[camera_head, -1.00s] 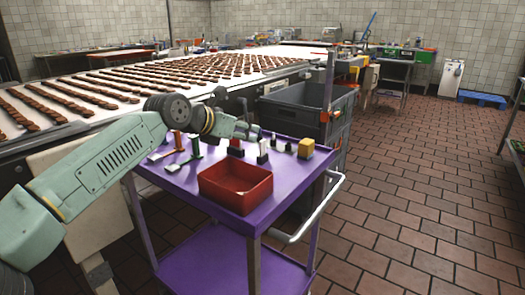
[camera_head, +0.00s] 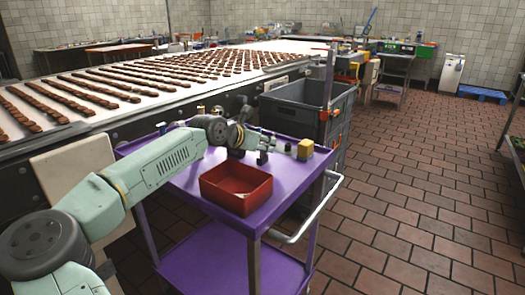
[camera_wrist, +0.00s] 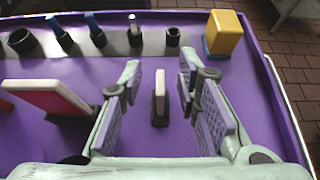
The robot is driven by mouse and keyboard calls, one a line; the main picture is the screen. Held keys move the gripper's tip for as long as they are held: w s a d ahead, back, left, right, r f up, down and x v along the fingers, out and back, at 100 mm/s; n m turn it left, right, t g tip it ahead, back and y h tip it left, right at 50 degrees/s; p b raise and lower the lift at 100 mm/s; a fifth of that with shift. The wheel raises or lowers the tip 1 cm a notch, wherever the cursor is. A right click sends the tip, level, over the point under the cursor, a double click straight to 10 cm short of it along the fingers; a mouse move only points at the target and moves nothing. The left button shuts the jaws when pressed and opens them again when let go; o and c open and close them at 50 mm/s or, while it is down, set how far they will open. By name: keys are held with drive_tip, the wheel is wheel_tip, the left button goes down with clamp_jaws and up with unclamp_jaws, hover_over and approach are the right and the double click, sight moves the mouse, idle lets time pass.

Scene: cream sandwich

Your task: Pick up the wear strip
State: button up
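In the wrist view, a thin upright pale strip in a small dark base (camera_wrist: 160,98), which looks like the wear strip, stands on the purple cart top. My gripper (camera_wrist: 159,82) is open, with one finger to the left of the strip and one to the right. A gap shows on both sides, and neither finger seems to touch it. In the head view my gripper (camera_head: 264,148) is over the back part of the cart top, and the strip is hard to make out there behind it.
A larger white-and-red slab (camera_wrist: 52,97) leans at the left. Behind are a grey strip (camera_wrist: 153,42) with several small holders and a yellow block (camera_wrist: 223,32). A red bin (camera_head: 236,187) stands at the cart's front; a grey crate (camera_head: 297,106) is behind the cart.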

drive_tip(key=shift+c, duration=0.2)
clamp_jaws()
drive_tip(key=shift+r, duration=0.1)
